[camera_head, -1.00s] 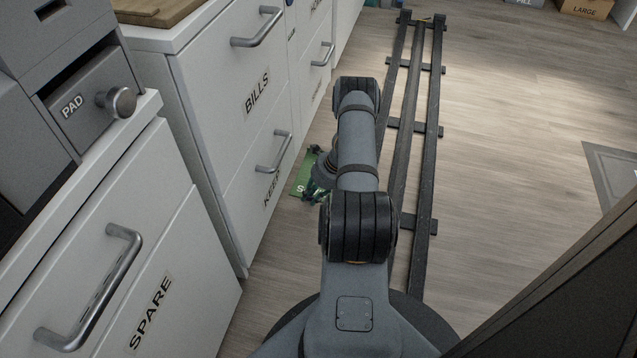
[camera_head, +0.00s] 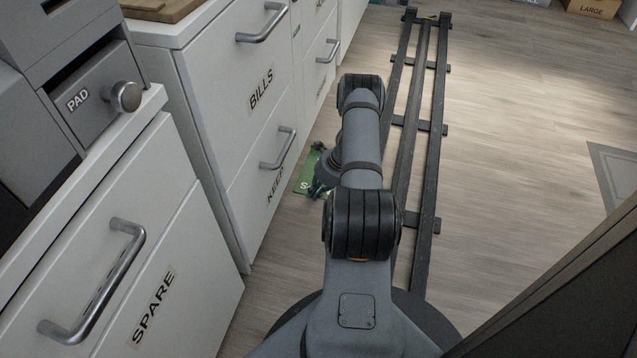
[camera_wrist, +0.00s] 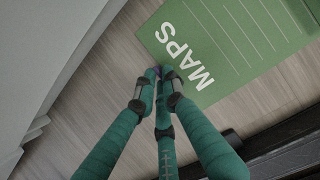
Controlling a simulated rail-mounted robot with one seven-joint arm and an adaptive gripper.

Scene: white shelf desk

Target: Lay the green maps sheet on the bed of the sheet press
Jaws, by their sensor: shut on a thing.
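The green maps sheet (camera_wrist: 240,45) shows large in the wrist view, with white MAPS lettering and pale lines. My gripper (camera_wrist: 162,74) has its teal fingers drawn together at the lettered edge of the sheet, shut on it. In the head view, part of the green sheet (camera_head: 306,172) shows beside my gripper (camera_head: 320,180), low in front of the drawers; my arm hides the rest. I cannot tell its height above the floor. I cannot make out the sheet press in either view.
White drawer units labelled BILLS (camera_head: 261,88) and SPARE (camera_head: 154,306) stand at the left, with protruding handles. A grey PAD drawer (camera_head: 85,110) sits on top. The dark floor rail (camera_head: 428,150) runs along the middle. Open wooden floor (camera_head: 510,170) lies to the right.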

